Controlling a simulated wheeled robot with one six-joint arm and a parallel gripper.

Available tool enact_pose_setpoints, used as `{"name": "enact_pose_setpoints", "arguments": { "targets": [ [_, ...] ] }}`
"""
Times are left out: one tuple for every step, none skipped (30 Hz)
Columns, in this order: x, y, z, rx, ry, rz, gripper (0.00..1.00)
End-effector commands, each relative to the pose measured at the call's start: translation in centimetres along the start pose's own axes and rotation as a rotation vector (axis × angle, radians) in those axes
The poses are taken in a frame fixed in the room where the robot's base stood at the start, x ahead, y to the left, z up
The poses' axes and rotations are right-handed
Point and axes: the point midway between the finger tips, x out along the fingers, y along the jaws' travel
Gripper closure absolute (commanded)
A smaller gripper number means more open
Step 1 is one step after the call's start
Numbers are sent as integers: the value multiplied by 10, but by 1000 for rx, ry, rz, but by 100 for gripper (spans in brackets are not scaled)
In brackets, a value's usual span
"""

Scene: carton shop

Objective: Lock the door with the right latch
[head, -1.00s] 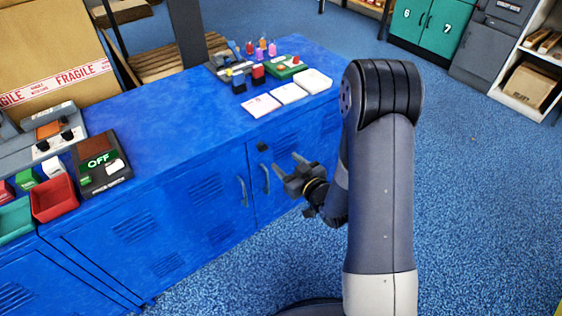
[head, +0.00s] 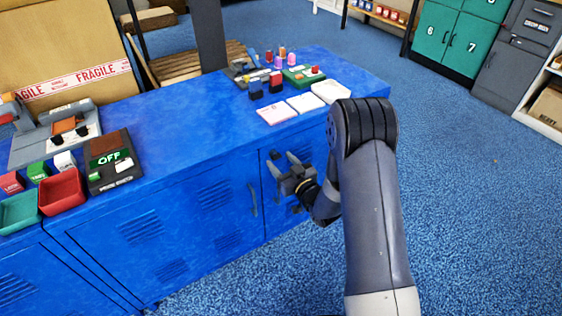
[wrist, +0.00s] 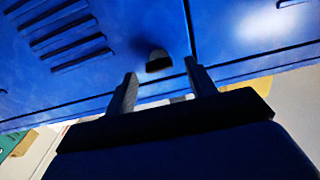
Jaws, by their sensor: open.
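The blue cabinet (head: 190,205) has two slatted doors below its top, a wide left one and a narrower right one. The right latch (head: 275,155) is a small dark knob near the upper left corner of the right door. In the wrist view the latch (wrist: 158,62) shows as a dark, rounded piece beside the door seam. My gripper (head: 281,162) is open in front of the right door, its fingertips close to the latch. In the wrist view the two fingers (wrist: 158,68) stand apart on either side of it. I cannot tell whether they touch it.
A dark door handle (head: 252,200) sits on the left door; the right door's handle is largely hidden by my gripper. Open blue floor lies to the right.

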Motion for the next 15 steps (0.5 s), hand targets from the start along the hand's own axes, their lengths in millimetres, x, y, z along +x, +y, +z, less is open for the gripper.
{"name": "enact_pose_setpoints", "arguments": {
  "targets": [
    [4, 0, 0, -1, 0, -1, 47],
    [6, 0, 0, 0, 0, 0, 47],
    [7, 0, 0, 0, 0, 0, 47],
    [8, 0, 0, 0, 0, 0, 47],
    [8, 0, 0, 1, 0, 1, 47],
    [9, 0, 0, 1, 0, 1, 47],
    [9, 0, 0, 1, -1, 1, 47],
    [9, 0, 0, 1, -1, 1, 47],
    [9, 0, 0, 1, -1, 1, 47],
    [9, 0, 0, 1, -1, 1, 47],
    [9, 0, 0, 1, -1, 1, 47],
    [9, 0, 0, 1, -1, 1, 48],
    [9, 0, 0, 1, -1, 1, 51],
    [9, 0, 0, 1, -1, 1, 53],
    [9, 0, 0, 1, -1, 1, 56]
  ]
}}
